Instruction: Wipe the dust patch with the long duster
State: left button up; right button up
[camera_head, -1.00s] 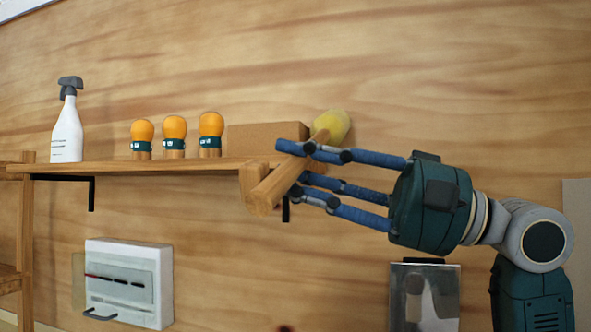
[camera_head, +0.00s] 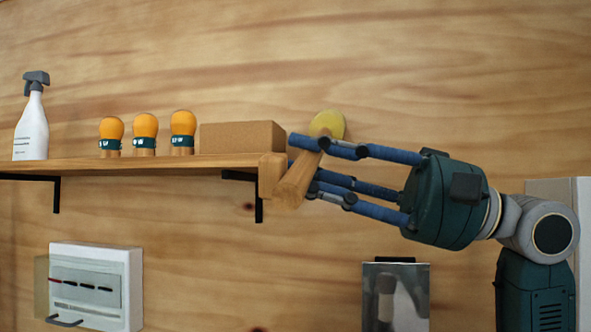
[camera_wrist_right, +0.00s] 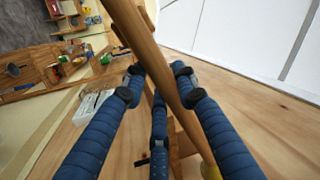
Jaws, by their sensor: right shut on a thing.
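The long duster has a thick wooden handle (camera_head: 294,184) and a round yellow head (camera_head: 328,124). My right gripper (camera_head: 303,165) is shut on the handle, just right of the shelf's end. The head is up at the plywood wall; I cannot tell whether it touches. The handle slants down toward me. In the right wrist view the handle (camera_wrist_right: 150,50) crosses between the blue fingers, and a bit of the yellow head (camera_wrist_right: 210,171) shows at the bottom. I cannot make out a dust patch for certain; my gripper may hide it. My left gripper is not in view.
The wooden shelf (camera_head: 130,163) bears a spray bottle (camera_head: 31,128), three orange-topped items (camera_head: 145,127) and a brown box (camera_head: 241,136). Below are a white wall box (camera_head: 96,285) and a framed panel (camera_head: 396,298). The wall above the shelf is clear.

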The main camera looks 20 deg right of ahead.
jog(key=w+a+p, duration=0.1)
jog(key=a, duration=0.1)
jog(key=w+a+p, duration=0.1)
jog(key=w+a, duration=0.1)
dwell(1.3)
jog(key=shift+s, duration=0.15)
jog(key=shift+s+a, duration=0.55)
jog(key=shift+s, duration=0.25)
jog(key=shift+s+a, duration=0.55)
jog(key=shift+s, duration=0.2)
jog(key=shift+s+a, duration=0.55)
jog(key=shift+s, duration=0.25)
